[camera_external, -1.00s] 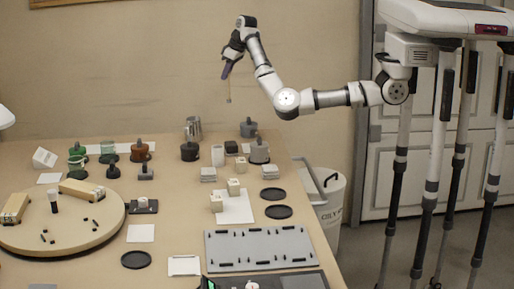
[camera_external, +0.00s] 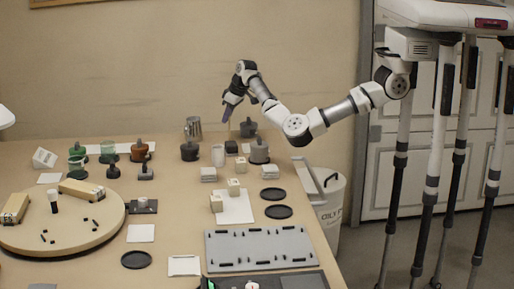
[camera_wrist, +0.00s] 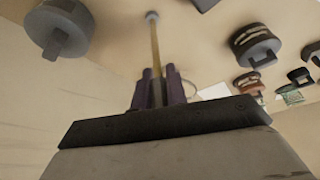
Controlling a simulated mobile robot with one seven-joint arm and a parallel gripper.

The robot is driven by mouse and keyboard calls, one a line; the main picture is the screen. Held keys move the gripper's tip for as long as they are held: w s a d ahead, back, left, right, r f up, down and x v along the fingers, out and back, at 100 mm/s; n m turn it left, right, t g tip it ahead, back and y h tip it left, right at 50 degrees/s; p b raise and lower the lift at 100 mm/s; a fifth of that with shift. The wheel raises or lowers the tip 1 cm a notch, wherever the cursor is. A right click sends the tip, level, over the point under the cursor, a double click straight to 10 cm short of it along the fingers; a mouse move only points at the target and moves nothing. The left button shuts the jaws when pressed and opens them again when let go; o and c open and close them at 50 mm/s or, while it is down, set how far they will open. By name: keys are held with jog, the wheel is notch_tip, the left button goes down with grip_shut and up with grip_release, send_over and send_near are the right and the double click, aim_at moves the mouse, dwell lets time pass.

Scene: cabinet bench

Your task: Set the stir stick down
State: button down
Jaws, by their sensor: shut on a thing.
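My gripper (camera_external: 227,114) hangs above the back part of the bench, fingers pointing down. Its purple fingers also show in the wrist view (camera_wrist: 158,88), shut on the stir stick (camera_wrist: 154,46). The stick is thin and tan with a small grey round end, and it extends straight out from between the fingers. Below the gripper stand a white cylinder (camera_external: 218,155) and a dark lidded pot (camera_external: 189,151).
A steel pitcher (camera_external: 194,128) and grey lidded pots (camera_external: 259,152) stand close by at the back. White blocks (camera_external: 233,187) sit on a white sheet further forward. Black round mats (camera_external: 278,212) lie to the right. A round wooden board (camera_external: 65,243) fills the left front.

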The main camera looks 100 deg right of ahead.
jog(key=shift+f, duration=0.2)
jog(key=c, duration=1.4)
grip_release()
jog(key=shift+r, duration=0.1)
jog(key=b+v, duration=0.1)
jog(key=v, duration=1.1)
jog(key=shift+r+b, duration=0.15)
jog(key=shift+b, duration=0.2)
